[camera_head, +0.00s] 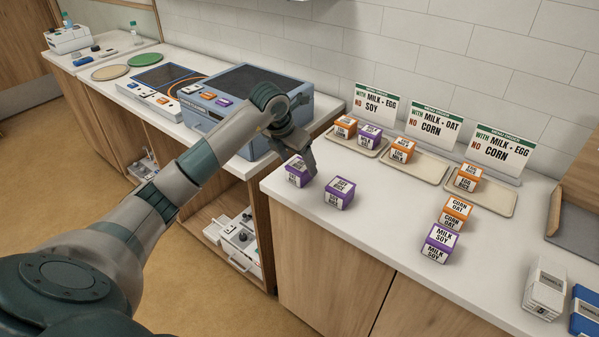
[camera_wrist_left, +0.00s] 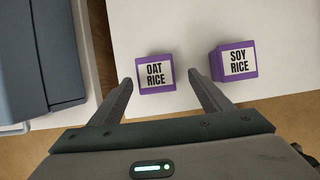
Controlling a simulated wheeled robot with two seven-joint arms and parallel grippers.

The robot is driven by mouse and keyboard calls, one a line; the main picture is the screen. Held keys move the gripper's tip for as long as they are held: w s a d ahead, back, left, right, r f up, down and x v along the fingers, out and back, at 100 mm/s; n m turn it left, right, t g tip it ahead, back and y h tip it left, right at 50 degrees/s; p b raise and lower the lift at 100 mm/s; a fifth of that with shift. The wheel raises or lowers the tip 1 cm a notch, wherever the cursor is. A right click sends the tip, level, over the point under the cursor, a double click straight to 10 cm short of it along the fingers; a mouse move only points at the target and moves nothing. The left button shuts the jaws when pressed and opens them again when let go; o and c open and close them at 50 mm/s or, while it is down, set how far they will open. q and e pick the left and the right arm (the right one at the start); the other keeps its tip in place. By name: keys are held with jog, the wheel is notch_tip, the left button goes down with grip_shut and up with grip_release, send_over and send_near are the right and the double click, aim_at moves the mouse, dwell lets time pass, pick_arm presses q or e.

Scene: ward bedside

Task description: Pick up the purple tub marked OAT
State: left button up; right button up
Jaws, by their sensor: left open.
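The purple tub marked OAT RICE (camera_wrist_left: 155,74) stands near the left front corner of the counter; in the head view it shows as the leftmost purple tub (camera_head: 294,179), partly covered by my gripper. My left gripper (camera_head: 304,164) is over it from above and behind. In the left wrist view the two fingers of the left gripper (camera_wrist_left: 159,80) are spread, with the tub showing between and just beyond their tips. I see no finger contact; the height gap cannot be told. My right gripper is not in view.
A purple tub marked SOY RICE (camera_wrist_left: 236,62) stands close to the right; it also shows in the head view (camera_head: 339,193). Trays (camera_head: 424,172) with tubs and signs line the wall. A purple MILK SOY tub (camera_head: 440,243) stands farther right. A blue-grey box (camera_head: 235,107) is left.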

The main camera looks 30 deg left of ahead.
aim_at(298, 166)
pick_arm(q)
jog(key=shift+w+a+f+p, duration=0.1)
jog(key=shift+w+f+p, duration=0.15)
jog(key=shift+f+p, duration=0.25)
jog(key=p+x, duration=0.1)
jog(key=x, duration=0.2)
jog(key=shift+a, duration=0.2)
jog(key=shift+w+f+p, duration=0.25)
jog(key=shift+f+p, duration=0.05)
jog(key=shift+f, duration=0.15)
jog(key=c, duration=1.3)
